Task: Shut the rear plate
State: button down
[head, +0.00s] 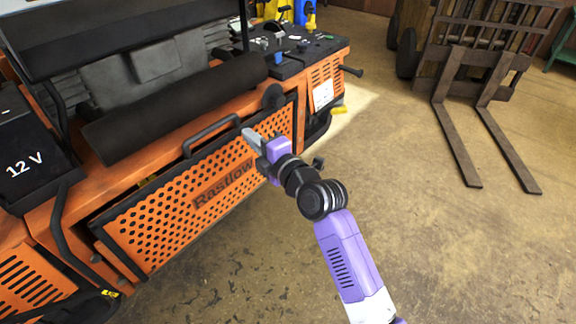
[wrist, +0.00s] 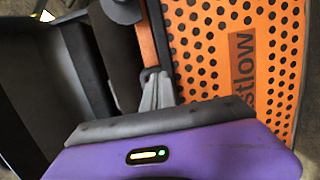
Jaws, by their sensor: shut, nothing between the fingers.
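The rear plate (head: 175,215) is an orange perforated panel marked "Rastlow" on the side of the orange machine. It stands partly open, leaning out from the frame, with a dark gap along its upper and left edges. A dark bar handle (head: 212,130) runs along its top edge. My gripper (head: 249,136) is shut and empty at the plate's top edge, just right of the handle. In the wrist view the fingertips (wrist: 158,88) are close to the edge of the plate (wrist: 235,60); I cannot tell whether they touch it.
A black 12 V box (head: 30,160) and a dark cylinder (head: 175,105) sit on the machine above the plate. A dark hose (head: 62,215) hangs near the plate's left end. A forklift carriage with two forks (head: 460,130) stands at the right. The floor in front is clear.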

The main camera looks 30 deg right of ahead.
jog(key=s+d+r+m+t+h+b, duration=0.1)
jog(key=s+d+r+m, duration=0.15)
jog(key=s, duration=0.35)
jog(key=s+d+r+m+t+h+b, duration=0.1)
jog(key=s+m+b, duration=0.1)
jog(key=s+m, duration=0.3)
jog(key=s+a+f+m+g, duration=0.1)
jog(key=s+f+m, duration=0.3)
jog(key=s, duration=0.9)
jog(key=s+a+f+m+g, duration=0.2)
jog(key=s+a+f+m, duration=0.1)
jog(key=s, duration=1)
jog(key=s+a+f+m+g, duration=0.1)
jog(key=s+f+m, duration=0.4)
jog(key=s, duration=0.8)
jog(key=shift+s+a+f+g, duration=0.15)
jog(key=shift+a+f+g, duration=0.15)
jog(key=shift+a+f, duration=0.25)
jog(key=shift+r, duration=0.1)
